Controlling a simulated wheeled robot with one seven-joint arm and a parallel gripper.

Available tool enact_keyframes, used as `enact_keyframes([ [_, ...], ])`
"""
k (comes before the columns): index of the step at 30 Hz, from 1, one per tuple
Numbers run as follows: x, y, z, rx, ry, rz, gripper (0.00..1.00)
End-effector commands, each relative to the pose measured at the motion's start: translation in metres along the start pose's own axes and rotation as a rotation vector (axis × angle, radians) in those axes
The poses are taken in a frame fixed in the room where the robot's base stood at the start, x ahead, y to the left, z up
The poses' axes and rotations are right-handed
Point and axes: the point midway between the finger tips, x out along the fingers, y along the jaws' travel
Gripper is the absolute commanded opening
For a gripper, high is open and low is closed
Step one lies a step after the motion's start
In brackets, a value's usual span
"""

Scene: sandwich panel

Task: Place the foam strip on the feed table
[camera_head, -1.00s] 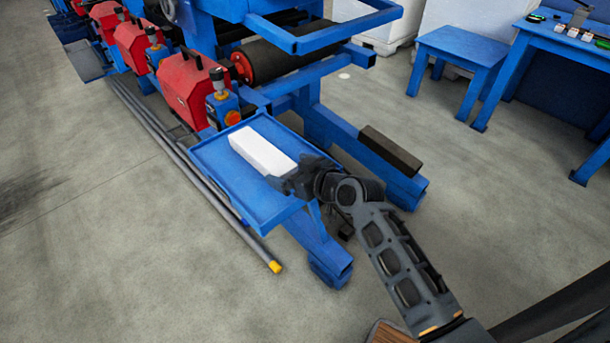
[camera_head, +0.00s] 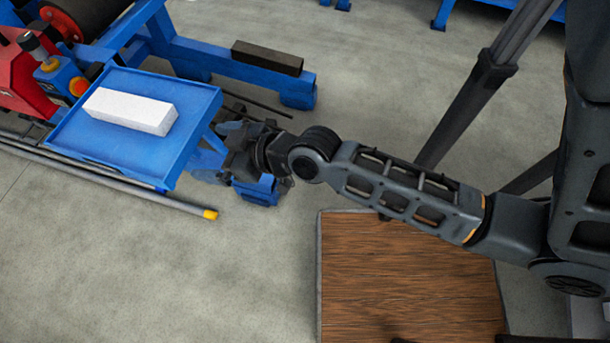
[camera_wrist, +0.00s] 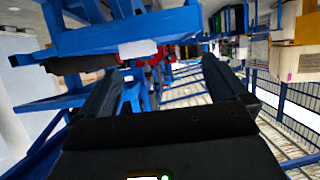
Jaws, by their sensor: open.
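The white foam strip (camera_head: 130,110) lies flat on the blue feed table (camera_head: 185,155), within its raised rim. In the wrist view the strip (camera_wrist: 138,48) shows as a small white block on the blue table (camera_wrist: 85,40), ahead and to the left of the fingers. My gripper (camera_head: 235,150) is to the right of the table's right edge, apart from the strip. Its two dark fingers stand wide apart in the wrist view (camera_wrist: 160,90), with nothing held between them.
A red machine unit (camera_head: 22,80) with an orange knob stands left of the table. Grey pipes (camera_head: 120,185) with a yellow end run along the floor in front. A dark block (camera_head: 268,57) lies on a blue beam behind. A wooden board (camera_head: 400,270) is at the lower right.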

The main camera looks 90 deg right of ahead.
Motion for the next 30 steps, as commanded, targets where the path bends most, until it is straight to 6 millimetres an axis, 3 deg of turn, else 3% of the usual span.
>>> enact_keyframes([
  [1,-0.022,-0.012,0.008,-0.010,-0.005,-0.015,1.00],
  [6,-0.089,-0.037,0.011,-0.036,0.028,-0.058,1.00],
  [12,-0.166,-0.057,-0.003,-0.064,0.077,-0.150,1.00],
  [15,-0.195,-0.064,-0.014,-0.070,0.099,-0.199,1.00],
  [21,-0.225,-0.070,-0.029,-0.076,0.127,-0.258,1.00],
  [30,-0.226,-0.070,-0.030,-0.076,0.128,-0.261,1.00],
])
